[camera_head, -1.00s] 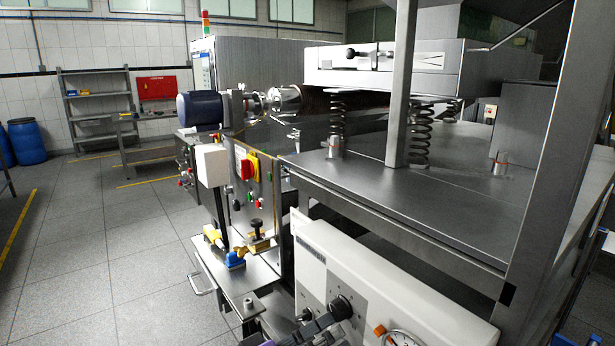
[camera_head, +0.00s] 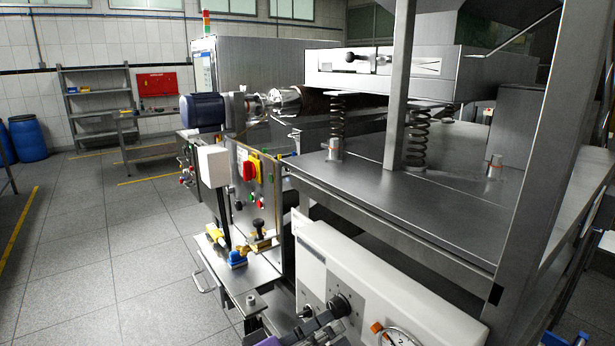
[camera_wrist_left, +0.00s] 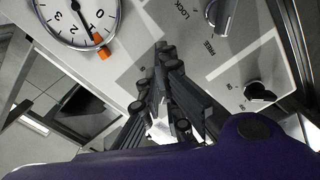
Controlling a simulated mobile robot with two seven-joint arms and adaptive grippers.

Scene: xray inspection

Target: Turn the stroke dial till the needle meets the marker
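A round white gauge (camera_head: 400,339) with an orange marker (camera_head: 377,327) on its rim sits on the pale panel (camera_head: 350,262). A black dial (camera_head: 340,305) is left of the gauge; a dark handle (camera_wrist_left: 222,12) by LOCK and FREE labels shows in the wrist view. My left gripper (camera_head: 328,326) is in front of the panel, its fingertips (camera_wrist_left: 163,52) together, with nothing visible between them. My right gripper is not in view.
A smaller black knob (camera_head: 306,312) is left of the dial; it also shows in the wrist view (camera_wrist_left: 260,92). A steel machine table (camera_head: 400,205) rises behind the panel. A box with a red switch (camera_head: 250,170) stands at left.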

